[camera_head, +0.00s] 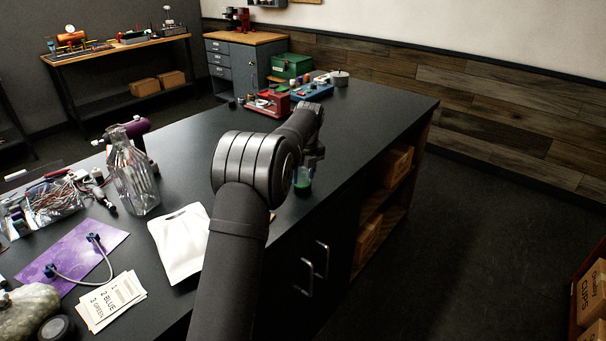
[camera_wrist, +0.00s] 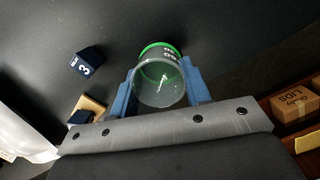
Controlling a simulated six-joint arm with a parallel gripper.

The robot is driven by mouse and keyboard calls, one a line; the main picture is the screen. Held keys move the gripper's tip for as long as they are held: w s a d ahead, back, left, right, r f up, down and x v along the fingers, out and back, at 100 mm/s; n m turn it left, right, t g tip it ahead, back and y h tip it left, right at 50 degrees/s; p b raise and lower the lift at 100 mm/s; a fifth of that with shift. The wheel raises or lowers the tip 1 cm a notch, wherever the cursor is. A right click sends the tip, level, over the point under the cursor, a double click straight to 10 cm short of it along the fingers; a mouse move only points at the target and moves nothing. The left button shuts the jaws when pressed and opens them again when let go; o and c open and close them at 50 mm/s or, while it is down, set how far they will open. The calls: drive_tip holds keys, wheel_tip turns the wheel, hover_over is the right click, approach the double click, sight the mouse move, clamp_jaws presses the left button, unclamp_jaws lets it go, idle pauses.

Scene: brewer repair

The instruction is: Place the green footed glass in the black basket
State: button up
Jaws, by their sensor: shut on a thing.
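The green footed glass (camera_head: 303,181) shows in the head view near the right edge of the dark table, below the end of my arm. In the wrist view its clear round mouth (camera_wrist: 159,84) faces the camera, with green and white lettering beyond it. My gripper (camera_wrist: 159,90) has its blue fingers shut on the glass, one on each side. In the head view my gripper (camera_head: 311,160) is partly hidden by my arm. Whether the glass touches the table is hard to tell. I cannot make out a black basket in either view.
Red and blue trays (camera_head: 268,102) stand at the far end. A dark block marked 3 (camera_wrist: 87,62) is near the glass. Boxes (camera_wrist: 297,106) sit on shelves below.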

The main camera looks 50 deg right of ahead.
drive_tip(key=shift+f, duration=0.15)
drive_tip(key=o, duration=1.1)
drive_tip(key=r, duration=0.4)
drive_tip(key=s+r, duration=0.1)
drive_tip(key=r, duration=0.7)
drive_tip(key=shift+s+a+r, duration=0.1)
drive_tip(key=shift+s+a, duration=0.25)
drive_tip(key=f, duration=0.4)
drive_tip(key=w+f, duration=0.1)
drive_tip(key=f, duration=0.7)
drive_tip(key=shift+w+d, duration=0.35)
drive_tip(key=shift+r, duration=1.6)
